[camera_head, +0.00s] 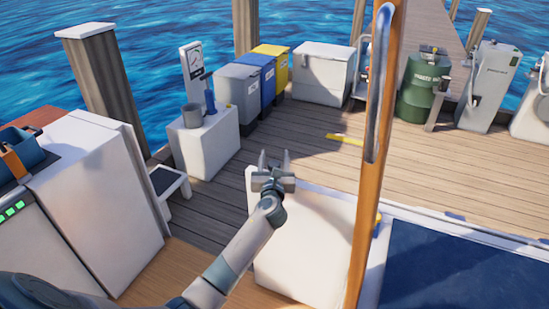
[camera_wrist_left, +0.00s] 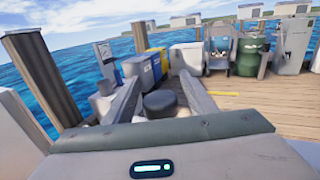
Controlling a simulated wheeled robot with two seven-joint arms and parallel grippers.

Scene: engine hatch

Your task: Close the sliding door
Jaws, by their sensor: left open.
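An upright wooden edge (camera_head: 368,200) with a long vertical metal handle (camera_head: 378,85) stands right of centre in the head view. It looks like the sliding door's edge, seen nearly end-on; I cannot tell how far the door is open. My left gripper (camera_head: 274,158) is open, left of the handle and apart from it, above a white panel (camera_head: 305,245). The left wrist view shows its two spread fingers (camera_wrist_left: 160,88) with a dark round shape between them, which I cannot identify. The handle does not show in that view. My right gripper is out of view.
White cabinets (camera_head: 95,190) stand at the left. Grey, blue and yellow bins (camera_head: 262,80) and a white chest (camera_head: 323,73) stand on the wooden dock (camera_head: 440,175). A dark blue panel (camera_head: 460,270) lies at lower right. The dock's middle is mostly clear.

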